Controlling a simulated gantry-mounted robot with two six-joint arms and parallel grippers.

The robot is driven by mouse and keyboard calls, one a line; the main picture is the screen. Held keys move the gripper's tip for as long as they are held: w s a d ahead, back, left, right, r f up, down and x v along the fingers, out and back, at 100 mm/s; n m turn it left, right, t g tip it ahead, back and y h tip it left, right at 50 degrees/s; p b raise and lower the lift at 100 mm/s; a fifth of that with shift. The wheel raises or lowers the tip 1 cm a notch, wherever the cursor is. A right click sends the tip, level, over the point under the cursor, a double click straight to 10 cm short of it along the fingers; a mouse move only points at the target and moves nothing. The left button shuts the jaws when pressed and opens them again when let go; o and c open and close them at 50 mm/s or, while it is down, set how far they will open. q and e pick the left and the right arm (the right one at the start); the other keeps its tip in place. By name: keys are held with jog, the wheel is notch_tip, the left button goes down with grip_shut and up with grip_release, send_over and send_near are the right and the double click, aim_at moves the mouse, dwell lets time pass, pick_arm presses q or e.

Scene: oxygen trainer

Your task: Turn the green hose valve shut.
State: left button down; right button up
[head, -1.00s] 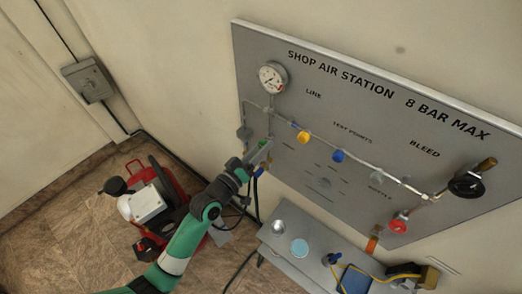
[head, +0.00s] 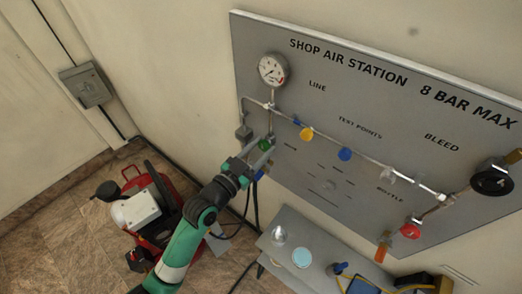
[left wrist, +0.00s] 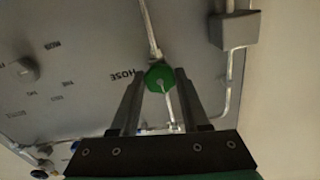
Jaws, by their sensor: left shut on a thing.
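The green hose valve (head: 264,145) is a small round knob at the lower left of the grey wall panel, below the pressure gauge (head: 271,70). In the left wrist view the green knob (left wrist: 159,76) sits between the tips of my two fingers, near the word HOSE, with a pale mark on its face. My left gripper (head: 259,153) is shut on the knob; it fills the lower middle of the left wrist view (left wrist: 158,92). The fingers partly hide the knob in the head view. My right gripper is not in view.
Yellow (head: 306,133), blue (head: 345,154) and red (head: 410,230) knobs and a black handwheel (head: 492,181) lie along the panel's pipe to the right. A grey bench (head: 279,263) stands below. A red compressor (head: 150,250) stands on the floor at left.

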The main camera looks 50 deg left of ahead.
pick_arm(q)
jog(key=shift+m, duration=0.6)
jog(key=shift+c, duration=1.9)
grip_release()
jog(key=s+d, duration=0.2)
jog(key=s, duration=0.9)
jog(key=shift+s+b, duration=0.25)
jog(key=shift+b, duration=0.2)
